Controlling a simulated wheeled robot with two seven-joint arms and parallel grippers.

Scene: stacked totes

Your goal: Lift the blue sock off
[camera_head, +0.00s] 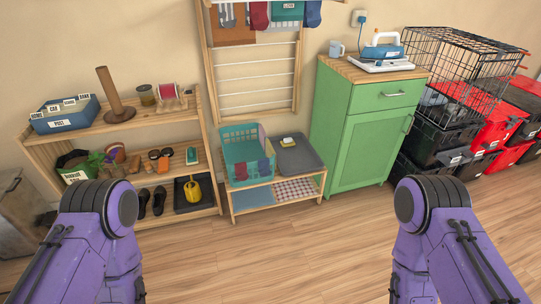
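A blue sock (313,13) hangs at the top right of the wooden wall rack (299,70), cut off by the picture's top edge. A dark red sock (260,15) hangs to its left on the same rack. Another small blue sock-like item (264,168) and a dark red one (240,172) show at the front of the teal laundry basket (238,136); I cannot tell whether they are inside it or hang outside. My two purple arms show at the bottom left and right, well apart from the rack. Neither gripper is in view.
The basket and a grey tray (312,157) stand on a low bench below the rack. A green cabinet (352,138) with an iron (381,49) stands right of it. Shelves (207,125) stand left, stacked totes (451,134) far right. The wooden floor (270,250) in front is clear.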

